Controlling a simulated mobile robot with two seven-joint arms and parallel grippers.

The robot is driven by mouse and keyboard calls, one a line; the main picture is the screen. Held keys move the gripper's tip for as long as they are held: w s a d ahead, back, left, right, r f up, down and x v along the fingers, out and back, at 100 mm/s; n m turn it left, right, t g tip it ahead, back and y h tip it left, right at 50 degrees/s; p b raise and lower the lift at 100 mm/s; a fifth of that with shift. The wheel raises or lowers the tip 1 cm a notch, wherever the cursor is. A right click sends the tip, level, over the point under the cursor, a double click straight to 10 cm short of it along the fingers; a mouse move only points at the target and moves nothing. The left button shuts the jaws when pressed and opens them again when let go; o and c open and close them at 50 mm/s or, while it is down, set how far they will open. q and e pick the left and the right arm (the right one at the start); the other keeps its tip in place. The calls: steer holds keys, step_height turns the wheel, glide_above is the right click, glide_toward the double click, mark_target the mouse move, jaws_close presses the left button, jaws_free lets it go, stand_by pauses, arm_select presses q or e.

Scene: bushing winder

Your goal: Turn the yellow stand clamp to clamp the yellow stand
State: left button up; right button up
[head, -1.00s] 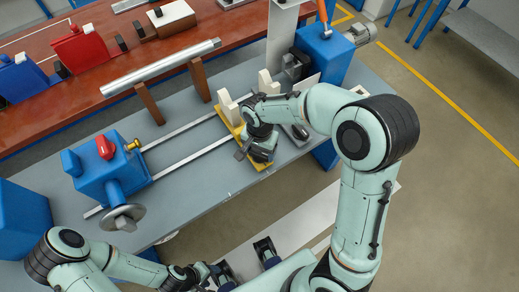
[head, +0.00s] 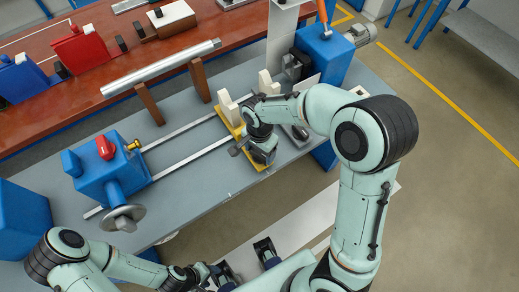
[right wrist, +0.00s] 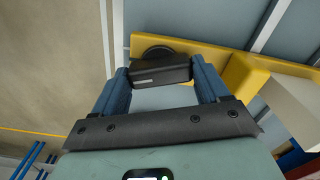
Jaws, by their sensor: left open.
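The yellow stand (head: 229,113) sits across the two rails of the winder on the grey table, with pale upright blocks on it. In the right wrist view the yellow stand (right wrist: 236,70) lies beyond my fingertips. The yellow stand clamp (right wrist: 160,70), a black bar on a round dark base, lies between the two blue fingers of my right gripper (right wrist: 160,72), which touch its ends. In the head view my right gripper (head: 240,150) is at the near side of the stand, partly hidden by my wrist. My left gripper (head: 211,272) is open and empty at the bottom, away from the stand.
A blue headstock (head: 100,172) with a red knob and a handwheel stands at the left end of the rails. A blue motor unit (head: 325,55) stands at the far right end. A metal shaft (head: 160,68) rests on brown supports behind the rails.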

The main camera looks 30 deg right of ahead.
steer(key=o, duration=0.4)
steer(key=shift+r, duration=0.1)
step_height(320, 180, up, 13)
steer(key=shift+r+p, duration=0.2)
steer(key=shift+p, duration=0.7)
